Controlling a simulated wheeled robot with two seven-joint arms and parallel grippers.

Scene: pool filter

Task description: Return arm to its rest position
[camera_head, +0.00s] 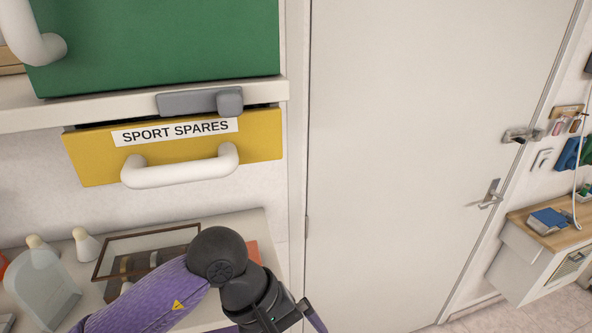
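My arm, with a purple sleeve and black joints, comes in from the lower left and bends near the bottom middle. The arm passes in front of a low shelf and partly covers a brown-framed glass-topped case (150,238).
A yellow drawer (90,160) labelled SPORT SPARES, with a white handle (182,173), hangs under a shelf (60,118) with a grey latch (190,102). A green box (160,45) sits above. A closed white door (410,150) stands right. A blue book (547,218) lies on a far-right counter.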

